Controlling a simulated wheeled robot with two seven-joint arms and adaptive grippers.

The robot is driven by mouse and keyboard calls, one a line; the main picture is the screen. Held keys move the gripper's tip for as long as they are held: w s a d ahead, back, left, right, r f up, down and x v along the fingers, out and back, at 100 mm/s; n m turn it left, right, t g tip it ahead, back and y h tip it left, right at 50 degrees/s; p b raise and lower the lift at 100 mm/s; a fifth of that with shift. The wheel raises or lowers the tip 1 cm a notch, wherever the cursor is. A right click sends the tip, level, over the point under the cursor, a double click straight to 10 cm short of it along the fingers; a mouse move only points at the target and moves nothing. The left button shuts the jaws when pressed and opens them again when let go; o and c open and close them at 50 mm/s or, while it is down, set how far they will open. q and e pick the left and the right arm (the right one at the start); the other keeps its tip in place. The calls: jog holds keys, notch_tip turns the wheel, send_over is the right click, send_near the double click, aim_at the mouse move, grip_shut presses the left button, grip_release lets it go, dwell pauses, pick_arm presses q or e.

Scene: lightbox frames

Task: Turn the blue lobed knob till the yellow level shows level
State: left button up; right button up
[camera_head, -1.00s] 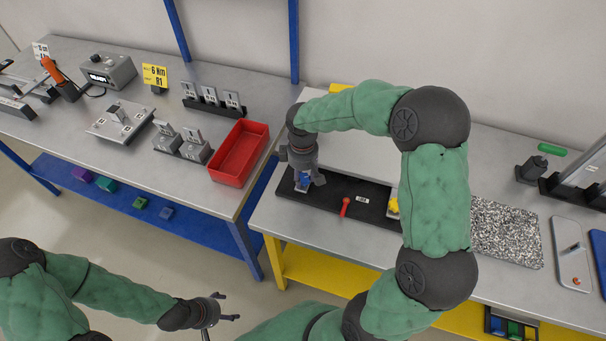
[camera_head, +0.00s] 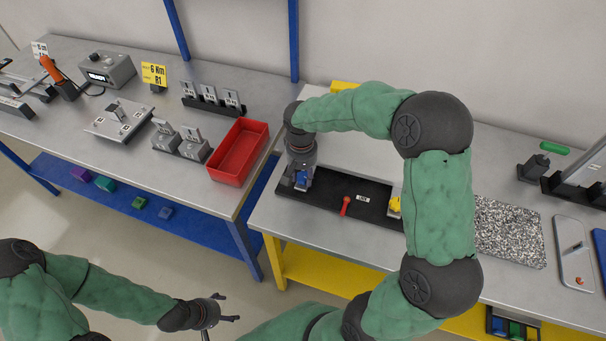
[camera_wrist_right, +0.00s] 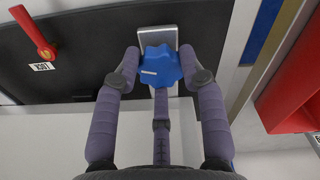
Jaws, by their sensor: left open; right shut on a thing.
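The blue lobed knob (camera_wrist_right: 161,66) with a white mark is on a grey metal plate (camera_wrist_right: 157,36) on the black base board. It also shows in the head view (camera_head: 302,180). My right gripper (camera_wrist_right: 160,72) is shut on the knob, with fingers on both sides and one below. In the head view my right gripper (camera_head: 299,169) comes down over the knob. A yellow part (camera_head: 394,206) on the board, possibly the level, is partly hidden by my right arm; its reading cannot be seen. My left gripper (camera_head: 229,309) is open and empty, low in front of the benches.
A red lever (camera_head: 345,206) and a LOCK label (camera_head: 362,199) are on the black board (camera_head: 326,201). A red bin (camera_head: 239,153) stands on the left bench's edge. A speckled slab (camera_head: 510,231) lies right of my right arm.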

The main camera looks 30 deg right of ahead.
aim_at(301, 177)
jog(key=shift+s+a+f+m, duration=0.15)
jog(key=shift+s+f+m, duration=0.15)
jog(key=shift+m, duration=0.7)
jog(key=shift+f, duration=0.1)
jog(key=o, duration=1.1)
jog(key=shift+o, duration=0.2)
jog(key=shift+w+r, duration=0.2)
jog(key=shift+r, duration=0.15)
jog(key=shift+w+r, duration=0.1)
jog(key=shift+r, duration=0.25)
notch_tip(301, 177, up, 11)
jog(key=shift+a, duration=0.2)
jog(key=shift+r, duration=0.1)
